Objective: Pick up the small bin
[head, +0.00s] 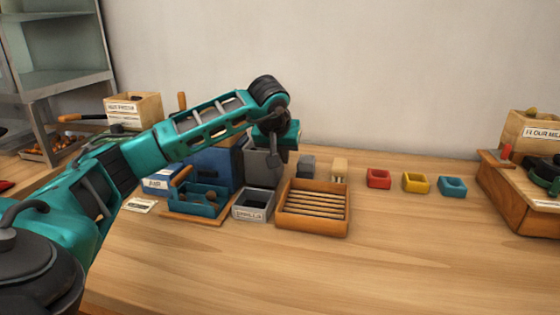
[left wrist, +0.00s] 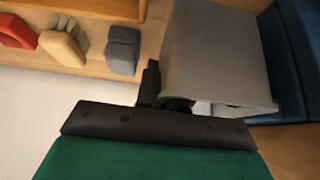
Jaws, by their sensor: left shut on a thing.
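A small grey open bin (head: 252,206) with a pale label on its front stands on the table; the label looks like "SMALLS" but is blurred. Just behind it is a taller plain grey bin (head: 258,168). My left gripper (head: 278,158) reaches down at this rear bin's right side, fingers partly hidden. In the left wrist view a grey bin (left wrist: 215,50), apparently the rear one, fills the space beyond the gripper (left wrist: 165,95), which is shut on its wall near the rim. I cannot tell whether it is off the table. My right gripper is out of view.
A blue box (head: 215,165) and a blue tray (head: 202,200) stand left of the bins. A slatted wooden tray (head: 285,222) is close on the right. A grey block (head: 307,167), a brush-like beige block (head: 340,170) and red, yellow and blue cups lie further right. The front table is clear.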

